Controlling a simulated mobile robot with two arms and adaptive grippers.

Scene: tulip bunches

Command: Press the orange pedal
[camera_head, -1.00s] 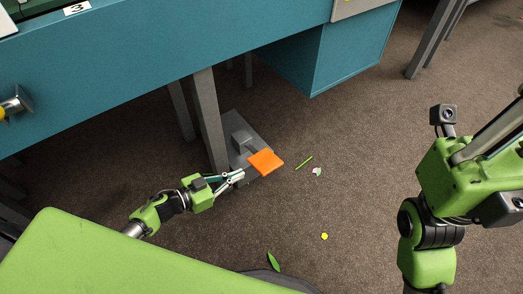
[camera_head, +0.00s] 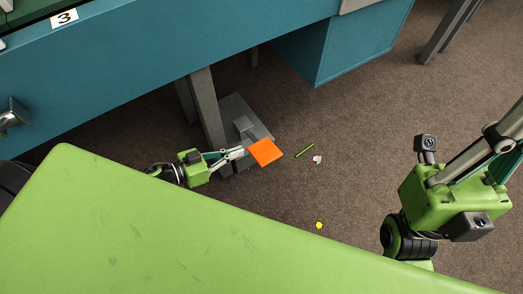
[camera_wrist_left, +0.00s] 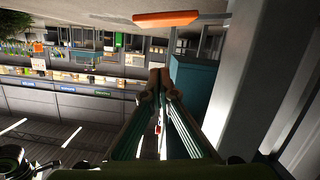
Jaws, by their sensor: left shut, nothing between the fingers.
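The orange pedal (camera_head: 265,152) is a flat square plate on a grey metal base (camera_head: 257,126) on the floor, beside a grey table leg. My left gripper (camera_head: 242,152) is shut and empty, with its tips just left of the pedal in the head view; I cannot tell whether they touch it. In the left wrist view the pedal (camera_wrist_left: 180,18) shows edge-on near the top, apart in the picture from the shut fingertips (camera_wrist_left: 160,76). My right gripper's body and part of its fingers show at the right of the head view; its fingertips are out of frame.
A blue-green table (camera_head: 150,75) with grey legs (camera_head: 208,110) overhangs the pedal base's left side. A blue-green cabinet (camera_head: 345,45) stands behind. A green stem (camera_head: 305,150), a pale scrap (camera_head: 318,160) and a yellow bit (camera_head: 319,225) lie on the open brown floor.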

